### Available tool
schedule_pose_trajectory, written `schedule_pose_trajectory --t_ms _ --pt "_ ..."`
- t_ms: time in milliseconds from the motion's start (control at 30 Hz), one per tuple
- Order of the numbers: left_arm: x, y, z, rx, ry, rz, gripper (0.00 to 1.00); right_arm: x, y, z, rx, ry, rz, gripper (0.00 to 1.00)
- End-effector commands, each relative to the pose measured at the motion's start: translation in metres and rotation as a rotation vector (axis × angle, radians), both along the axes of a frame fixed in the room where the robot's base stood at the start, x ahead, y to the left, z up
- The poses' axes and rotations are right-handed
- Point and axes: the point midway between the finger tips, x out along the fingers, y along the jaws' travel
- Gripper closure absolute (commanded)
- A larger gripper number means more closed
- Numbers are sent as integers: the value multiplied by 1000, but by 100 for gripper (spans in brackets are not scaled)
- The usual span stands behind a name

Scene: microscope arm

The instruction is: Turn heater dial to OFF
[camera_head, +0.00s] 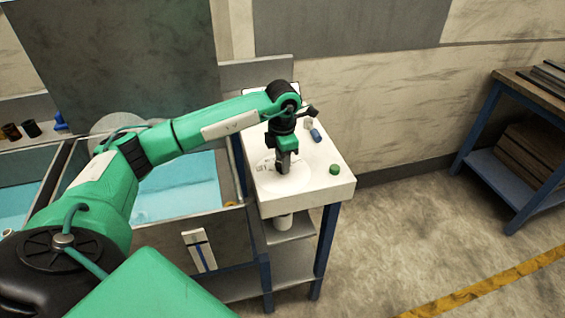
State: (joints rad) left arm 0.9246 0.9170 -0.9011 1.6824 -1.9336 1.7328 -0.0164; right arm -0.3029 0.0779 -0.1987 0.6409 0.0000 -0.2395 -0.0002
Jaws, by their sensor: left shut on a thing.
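My left gripper (283,170) points straight down over the white-topped stand (310,192). Its fingers are shut on the heater dial, at a pale round face with small dark printed marks (264,166) on the stand's top. The dial itself is mostly hidden by the fingers, so I cannot read its setting. My right gripper is not in view.
A green knob-like piece (334,169) and a blue-ended item (316,134) are on the stand, right of the gripper. Blue-filled tanks (178,200) stand to the left. A blue-framed workbench (510,130) is at the right, with open floor between.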

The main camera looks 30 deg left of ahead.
Motion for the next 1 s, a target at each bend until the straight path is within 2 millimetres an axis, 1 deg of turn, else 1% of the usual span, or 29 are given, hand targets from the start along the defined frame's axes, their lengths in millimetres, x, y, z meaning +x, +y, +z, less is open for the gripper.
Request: schedule_pose_trajectory --t_ms 100,300,667,933,967,1000 --pt "1 0 0 0 -2 70 86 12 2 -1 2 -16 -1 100" --pt "1 1 1 0 -1 151 86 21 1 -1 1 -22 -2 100" --pt "1 1 1 0 -2 195 86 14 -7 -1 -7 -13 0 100" --pt "1 1 2 0 -4 195 86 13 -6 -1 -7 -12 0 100" --pt "1 1 2 0 -4 195 57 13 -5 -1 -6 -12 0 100" --pt "1 1 2 0 -4 195 50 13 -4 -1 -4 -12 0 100"
